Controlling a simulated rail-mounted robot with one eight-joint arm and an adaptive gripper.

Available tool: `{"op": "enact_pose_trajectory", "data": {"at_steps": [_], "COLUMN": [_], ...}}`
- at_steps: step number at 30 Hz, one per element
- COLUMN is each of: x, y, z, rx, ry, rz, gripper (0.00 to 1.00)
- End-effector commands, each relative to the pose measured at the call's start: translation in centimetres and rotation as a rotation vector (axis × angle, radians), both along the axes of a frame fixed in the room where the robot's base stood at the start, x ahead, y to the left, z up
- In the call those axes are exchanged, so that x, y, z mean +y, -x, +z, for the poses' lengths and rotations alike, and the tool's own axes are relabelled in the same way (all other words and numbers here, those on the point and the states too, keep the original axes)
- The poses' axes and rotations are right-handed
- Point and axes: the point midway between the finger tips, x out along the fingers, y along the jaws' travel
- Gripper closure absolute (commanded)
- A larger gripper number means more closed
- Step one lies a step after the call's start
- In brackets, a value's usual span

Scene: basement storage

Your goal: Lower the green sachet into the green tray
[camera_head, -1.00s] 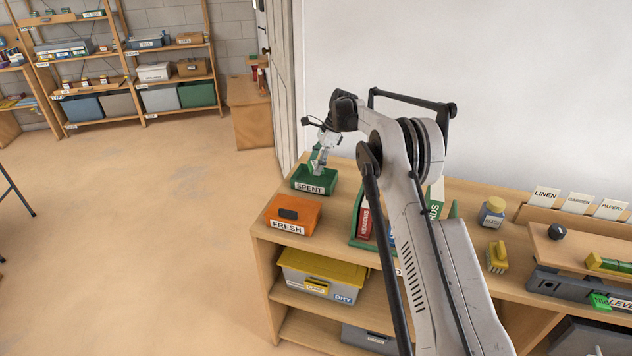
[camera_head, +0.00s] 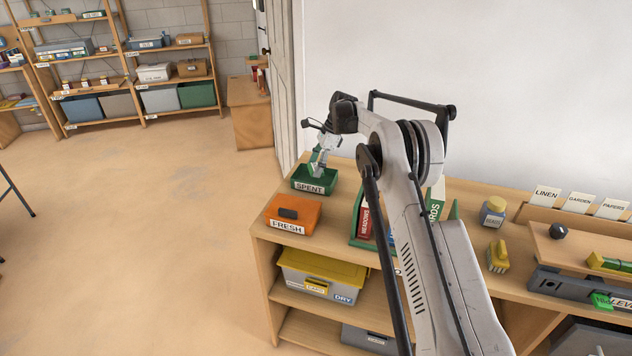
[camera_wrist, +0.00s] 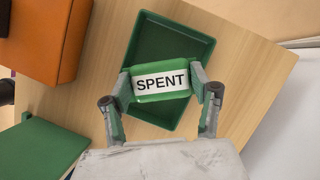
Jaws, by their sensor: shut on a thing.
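The green sachet (camera_wrist: 148,97) with a white "SPENT" label is pinched between the two fingertips of my gripper (camera_wrist: 164,86). In the wrist view it lies over the middle of the green tray (camera_wrist: 187,37), with tray floor showing above and below it. In the head view the tray (camera_head: 326,185) stands at the far left end of the bench with a "SPENT" label on its front. My gripper (camera_head: 319,165) points down into it there. Whether the sachet touches the tray floor cannot be told.
An orange box (camera_head: 292,214) labelled "FRESH" stands just in front of the tray. A green holder with upright packets (camera_head: 365,222) is to the right, near my arm. Bare wooden bench top lies around the tray. A white wall rises behind.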

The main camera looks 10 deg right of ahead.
Motion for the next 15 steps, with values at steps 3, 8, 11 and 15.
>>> {"op": "enact_pose_trajectory", "data": {"at_steps": [3,8,11,15], "x": [0.0,0.0,0.0,0.0], "y": [0.0,0.0,0.0,0.0], "z": [-0.19,-0.4,-0.52,-0.7], "rx": [0.0,0.0,0.0,0.0], "ry": [0.0,0.0,0.0,0.0], "rz": [0.0,0.0,0.0,0.0], "gripper": [0.68,0.68,0.68,0.68]}}
